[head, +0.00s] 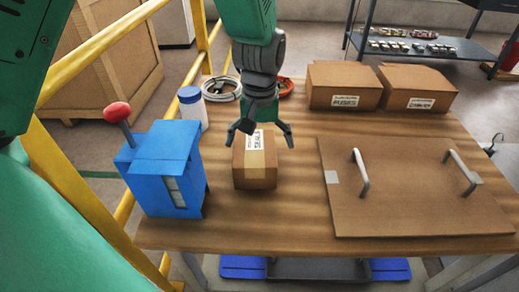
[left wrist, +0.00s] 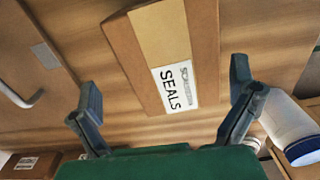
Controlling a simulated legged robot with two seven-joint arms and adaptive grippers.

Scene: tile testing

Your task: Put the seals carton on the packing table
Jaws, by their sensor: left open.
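The seals carton (head: 256,172) is a small brown box with a tan tape strip and a white label, standing on the wooden table (head: 265,222). In the left wrist view the carton (left wrist: 188,60) shows its label reading SEALS. My left gripper (head: 261,140) points down above the far part of the carton. In the left wrist view its fingers (left wrist: 165,112) are spread wide, one on each side of the carton, with gaps and nothing held. My right gripper is not in view.
A blue device (head: 165,170) with a red knob stands left, beside a white bottle with a blue lid (head: 192,108). Coiled cables (head: 222,89) lie behind. A fuses carton (head: 343,86) and another carton (head: 415,89) stand at the back right. A board with two handles (head: 415,205) covers the right side.

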